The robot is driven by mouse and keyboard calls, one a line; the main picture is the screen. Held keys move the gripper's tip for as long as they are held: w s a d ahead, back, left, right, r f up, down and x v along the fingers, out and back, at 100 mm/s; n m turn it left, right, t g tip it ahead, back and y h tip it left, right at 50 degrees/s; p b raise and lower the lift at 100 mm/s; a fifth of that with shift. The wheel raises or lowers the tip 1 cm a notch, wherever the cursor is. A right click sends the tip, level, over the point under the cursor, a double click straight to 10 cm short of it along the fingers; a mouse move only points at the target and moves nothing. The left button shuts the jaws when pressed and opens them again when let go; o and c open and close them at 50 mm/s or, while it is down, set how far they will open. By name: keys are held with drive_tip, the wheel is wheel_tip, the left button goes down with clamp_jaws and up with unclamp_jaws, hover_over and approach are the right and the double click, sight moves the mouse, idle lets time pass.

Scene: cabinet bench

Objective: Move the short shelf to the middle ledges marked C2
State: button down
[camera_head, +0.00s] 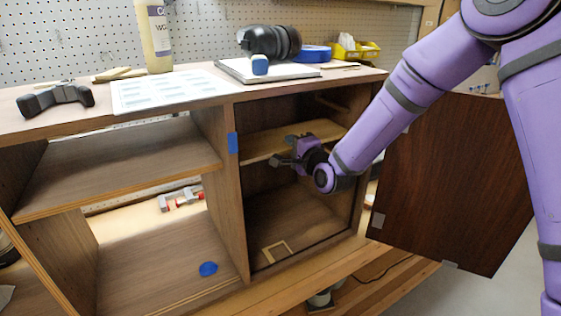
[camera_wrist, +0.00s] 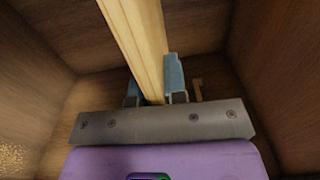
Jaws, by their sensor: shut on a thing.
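The short shelf (camera_head: 262,146) is a pale wooden board inside the cabinet's right compartment, roughly level. My gripper (camera_head: 287,159) reaches in through the open front and is shut on the shelf's front edge. In the wrist view the shelf (camera_wrist: 140,35) runs edge-on between the two fingers of my gripper (camera_wrist: 155,88). A ledge (camera_head: 330,105) shows high on the compartment's right wall, above the shelf. A small wooden piece, perhaps a ledge, shows beside the right finger in the wrist view (camera_wrist: 197,90). No C2 marking is readable, and I cannot tell whether the shelf rests on ledges.
The dark cabinet door (camera_head: 455,185) stands open at the right, close to my arm. A divider with blue tape (camera_head: 233,143) bounds the compartment's left. A small wooden frame (camera_head: 277,251) lies on the compartment floor. A longer shelf (camera_head: 120,168) sits in the left bay.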

drive_tip(key=shift+f, duration=0.2)
drive_tip(key=c, duration=0.8)
unclamp_jaws()
drive_tip(key=shift+s+d, duration=0.1)
drive_tip(key=shift+s, duration=0.05)
drive_tip(key=shift+v, duration=5.85)
drive_tip(key=shift+r, duration=0.15)
